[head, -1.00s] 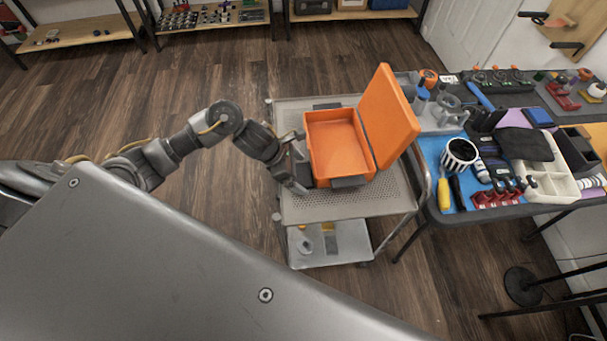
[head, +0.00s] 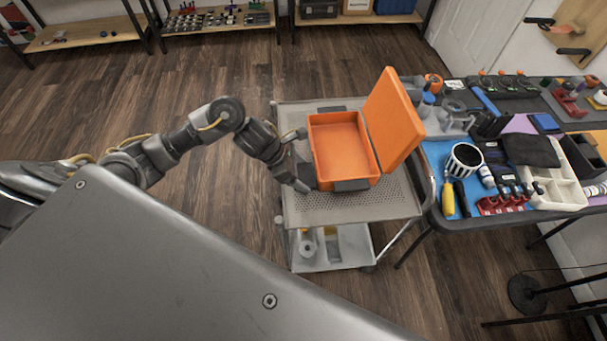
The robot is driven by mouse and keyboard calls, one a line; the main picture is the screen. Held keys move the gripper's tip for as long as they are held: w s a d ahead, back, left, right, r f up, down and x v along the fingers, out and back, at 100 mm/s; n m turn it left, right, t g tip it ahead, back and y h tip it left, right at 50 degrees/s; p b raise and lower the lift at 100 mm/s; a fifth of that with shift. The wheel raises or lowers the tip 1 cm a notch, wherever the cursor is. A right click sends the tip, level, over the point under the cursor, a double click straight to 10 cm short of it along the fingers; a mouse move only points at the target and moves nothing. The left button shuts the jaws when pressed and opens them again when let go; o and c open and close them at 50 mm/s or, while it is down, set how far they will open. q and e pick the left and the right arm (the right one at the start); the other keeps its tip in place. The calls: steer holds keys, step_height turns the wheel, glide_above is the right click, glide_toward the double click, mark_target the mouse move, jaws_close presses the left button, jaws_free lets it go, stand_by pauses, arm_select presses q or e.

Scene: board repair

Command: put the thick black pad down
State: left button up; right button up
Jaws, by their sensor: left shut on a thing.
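My left gripper (head: 297,162) is at the left side of an open orange case (head: 343,150) on the cart, with its two fingers spread along the case's left wall. It looks shut on the case; the contact itself is hard to see. A flat dark piece (head: 351,185) sits at the case's front edge and another (head: 332,108) at its back edge. I cannot tell whether either is the thick black pad. A limp black sheet (head: 531,151) lies over a white organizer on the right table. No pad shows clearly between my fingers. My right gripper is out of view.
The grey perforated cart (head: 310,207) has a lower shelf holding small items. The right table (head: 430,152) is crowded with tools, a striped cup (head: 463,159) and the white organizer (head: 553,187). The case's raised lid leans right toward that table. The wooden floor left of the cart is clear.

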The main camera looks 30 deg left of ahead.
mark_target(301, 175)
arm_select(q)
step_height(301, 175, up, 6)
steer(key=shift+w+f, duration=0.1)
steer(key=shift+f, duration=0.15)
steer(key=s+a+b, duration=0.4)
steer(key=s+a, duration=0.1)
steer(key=a, duration=0.3)
steer(key=s+a+b, duration=0.4)
steer(key=s+a, duration=0.1)
steer(key=a, duration=0.3)
steer(key=shift+s+a+r, duration=0.2)
steer(key=shift+s+a, duration=0.05)
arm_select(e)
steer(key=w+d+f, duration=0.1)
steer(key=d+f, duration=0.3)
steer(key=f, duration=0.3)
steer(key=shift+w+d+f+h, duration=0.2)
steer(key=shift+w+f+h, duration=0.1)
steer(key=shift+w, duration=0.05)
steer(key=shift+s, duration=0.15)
arm_select(q)
steer(key=shift+d, duration=0.1)
